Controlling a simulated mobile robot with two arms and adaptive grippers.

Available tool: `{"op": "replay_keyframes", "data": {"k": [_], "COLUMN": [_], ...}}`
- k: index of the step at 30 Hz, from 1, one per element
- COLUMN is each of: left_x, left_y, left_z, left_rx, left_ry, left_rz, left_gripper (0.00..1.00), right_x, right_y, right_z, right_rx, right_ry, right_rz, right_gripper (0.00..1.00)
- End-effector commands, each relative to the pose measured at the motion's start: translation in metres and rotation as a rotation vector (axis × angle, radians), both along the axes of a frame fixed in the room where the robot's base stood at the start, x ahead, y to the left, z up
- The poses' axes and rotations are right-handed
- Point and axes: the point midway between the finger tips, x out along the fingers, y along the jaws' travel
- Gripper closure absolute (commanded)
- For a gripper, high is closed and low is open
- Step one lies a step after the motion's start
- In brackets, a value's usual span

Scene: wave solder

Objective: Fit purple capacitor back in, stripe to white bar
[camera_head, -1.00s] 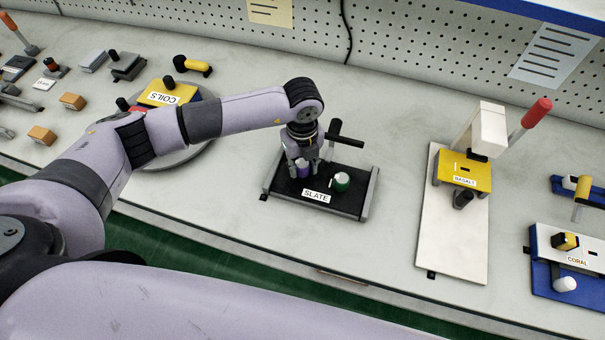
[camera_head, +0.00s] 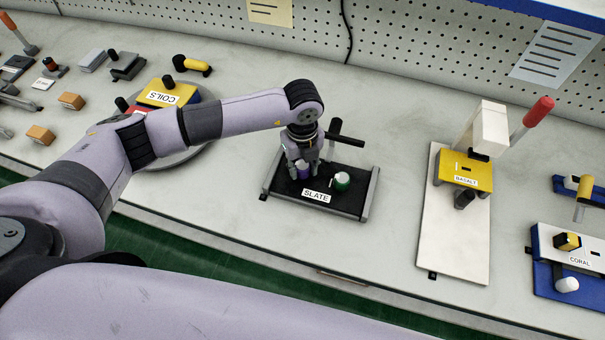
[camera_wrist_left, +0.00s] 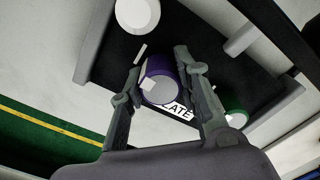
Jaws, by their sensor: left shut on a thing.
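My left gripper (camera_head: 304,167) is shut on the purple capacitor (camera_head: 303,170), over the left part of the black SLATE board (camera_head: 336,201). In the left wrist view the purple capacitor (camera_wrist_left: 157,69) stands between the two fingers, its pale top towards the camera. A white stripe mark (camera_wrist_left: 148,84) shows at the left of that top. A short white bar (camera_wrist_left: 140,53) lies on the board just up and left of the capacitor. I cannot tell whether the capacitor's base touches the board. My right gripper is not in view.
A black handle (camera_head: 346,140) rises at the board's back. A white press (camera_head: 455,215) labelled BASALT stands to the right; a round COILS tray (camera_head: 190,155) is left, behind my arm.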

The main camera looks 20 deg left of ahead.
Motion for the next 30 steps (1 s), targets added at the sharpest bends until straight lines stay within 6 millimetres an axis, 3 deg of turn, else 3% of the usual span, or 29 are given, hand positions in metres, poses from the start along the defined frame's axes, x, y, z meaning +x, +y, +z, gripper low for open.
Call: {"op": "replay_keyframes", "data": {"k": [28,29,30], "left_x": [0.0,0.0,0.0], "left_y": [-0.0002,-0.0002,-0.0002], "left_z": [-0.0096,-0.0096,-0.0096], "left_rx": [0.0,0.0,0.0], "left_ry": [0.0,0.0,0.0], "left_rz": [0.0,0.0,0.0], "left_gripper": [1.0,0.69,0.66], "right_x": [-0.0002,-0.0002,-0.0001], "right_y": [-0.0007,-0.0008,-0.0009], "right_z": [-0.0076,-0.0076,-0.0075], "right_rx": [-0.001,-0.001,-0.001], "right_ry": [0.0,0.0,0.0], "right_rz": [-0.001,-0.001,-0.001], "right_gripper": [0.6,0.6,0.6]}}
